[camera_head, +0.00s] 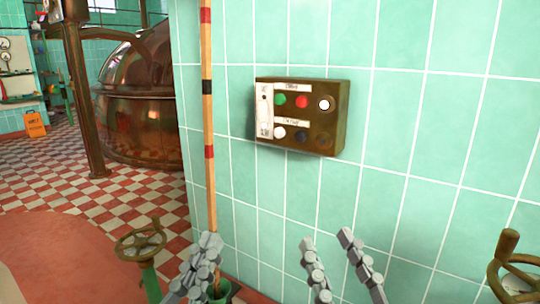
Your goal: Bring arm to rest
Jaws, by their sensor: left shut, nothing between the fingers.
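My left gripper (205,257) is at the bottom, left of the middle, in the head view. Its fingers are together and empty. My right gripper (328,242) is at the bottom, right of the middle. Its two grey fingers stand apart with only tiled wall showing between them. Both point up, below a brown control box (327,128) on the wall, and show clear of it. The arms behind the grippers are mostly out of the picture.
A striped pole (207,120) stands just behind my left gripper, by the green tiled wall (430,130). Valve handwheels stand at the lower left (140,243) and lower right (515,270). A copper kettle (140,110) and an orange sign (35,124) are farther back on the checkered floor.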

